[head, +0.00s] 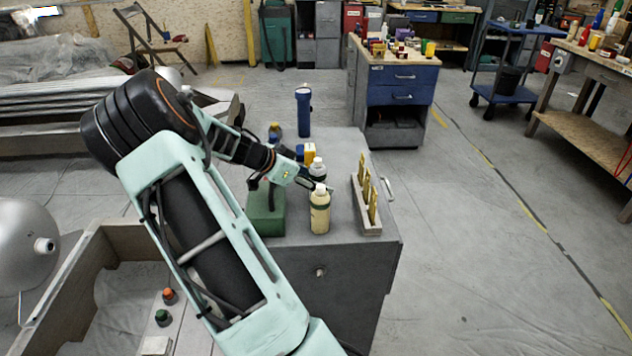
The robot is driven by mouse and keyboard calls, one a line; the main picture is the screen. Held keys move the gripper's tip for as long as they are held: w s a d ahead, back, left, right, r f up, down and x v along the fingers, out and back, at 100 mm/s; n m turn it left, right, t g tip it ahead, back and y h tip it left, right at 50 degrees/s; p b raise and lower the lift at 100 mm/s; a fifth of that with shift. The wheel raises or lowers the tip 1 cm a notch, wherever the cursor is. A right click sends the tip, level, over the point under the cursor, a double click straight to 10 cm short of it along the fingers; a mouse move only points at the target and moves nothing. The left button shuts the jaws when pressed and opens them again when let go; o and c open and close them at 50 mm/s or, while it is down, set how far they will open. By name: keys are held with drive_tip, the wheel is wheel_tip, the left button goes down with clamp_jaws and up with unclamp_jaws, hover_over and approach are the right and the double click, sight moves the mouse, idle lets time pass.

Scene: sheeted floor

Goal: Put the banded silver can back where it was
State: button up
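My arm reaches over a grey cabinet (345,265), and my gripper (318,184) is low among the items on its top. Its dark fingers are small here and overlap the bottles, so I cannot tell whether they are open or hold anything. I cannot make out a banded silver can; it may be hidden by the gripper or the items around it. A cream bottle with a white cap (320,213) stands upright just in front of the gripper. A second white-capped bottle (317,167) stands behind it.
A green box (265,215) stands left of the cream bottle. A rack with yellow pieces (372,222) stands at the right edge. The back right top is clear.

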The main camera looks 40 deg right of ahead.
drive_tip(key=shift+r, duration=0.25)
drive_tip(key=p+v, duration=0.1)
drive_tip(key=v, duration=1.1)
drive_tip(key=shift+p, duration=0.3)
drive_tip(key=shift+f, duration=0.15)
